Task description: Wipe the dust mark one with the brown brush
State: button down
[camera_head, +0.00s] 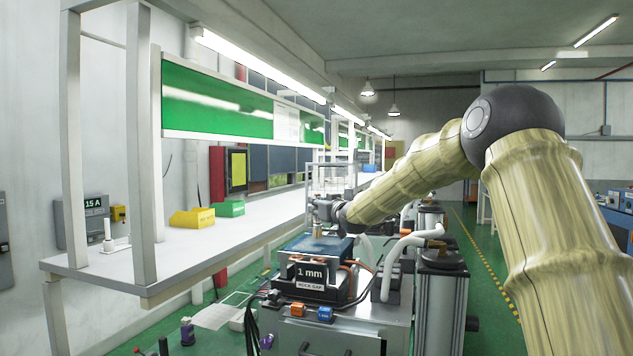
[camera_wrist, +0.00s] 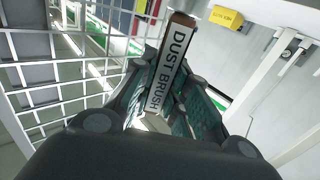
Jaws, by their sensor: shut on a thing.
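My gripper (camera_wrist: 160,110) is shut on the brown brush (camera_wrist: 182,19), which has a white label reading "DUST BRUSH". In the head view my gripper (camera_head: 320,212) is at the far end of my arm, above a blue-topped machine (camera_head: 310,245). The brush (camera_head: 317,230) shows there as a small tan piece under the fingers. I cannot tell whether its bristles touch the surface below. I cannot make out dust mark one in either view.
The machine carries signs reading "1 mm" and "ROCK GAP" (camera_head: 309,286). A wire cage (camera_head: 330,178) stands just behind my gripper. Metal columns with hoses (camera_head: 440,290) stand at the right. A long white bench (camera_head: 250,235) with yellow and green bins is at the left.

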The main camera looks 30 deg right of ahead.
jog(key=shift+w+d+r, duration=0.1)
jog(key=shift+w+d, duration=0.15)
jog(key=shift+d, duration=0.05)
jog(key=shift+w+d+r+p, duration=0.15)
jog(key=shift+d+r+p, duration=0.1)
jog(key=shift+p, duration=0.2)
jog(key=r, duration=0.1)
jog(key=r+p, duration=0.2)
jog(key=r, duration=0.1)
jog(key=shift+a, duration=0.25)
jog(key=shift+a+r, duration=0.15)
jog(key=shift+r, duration=0.15)
jog(key=shift+w+r+p, duration=0.15)
jog(key=shift+r+p, duration=0.1)
jog(key=shift+p, duration=0.2)
jog(key=shift+s+d+r+p, duration=0.2)
jog(key=shift+d+r+p, duration=0.25)
jog(key=shift+r, duration=0.3)
jog(key=shift+a+r, duration=0.25)
jog(key=shift+r, duration=0.1)
jog(key=shift+d, duration=0.15)
